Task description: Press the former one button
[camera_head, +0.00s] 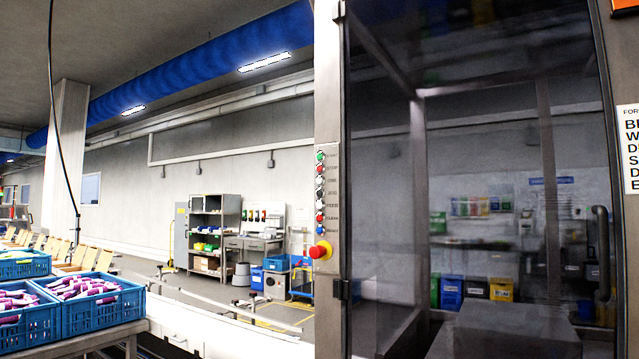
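A vertical column of small buttons (320,193) sits on the grey door-frame post (328,110) near the middle of the head view. The top button is green (320,157), with a red button (320,169) just under it. Paler and dark buttons follow, then another red button (320,218) and a blue button (320,230) at the bottom. Small labels stand beside them, too small to read, so I cannot tell which is the former one. A red mushroom button on a yellow base (320,250) sits below the column. Neither of my grippers shows in the view.
A dark, glass-fronted cabinet (480,200) with a vertical handle (601,253) fills the right side. Shelving (213,225) and a rail (225,305) are farther back, left of the post.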

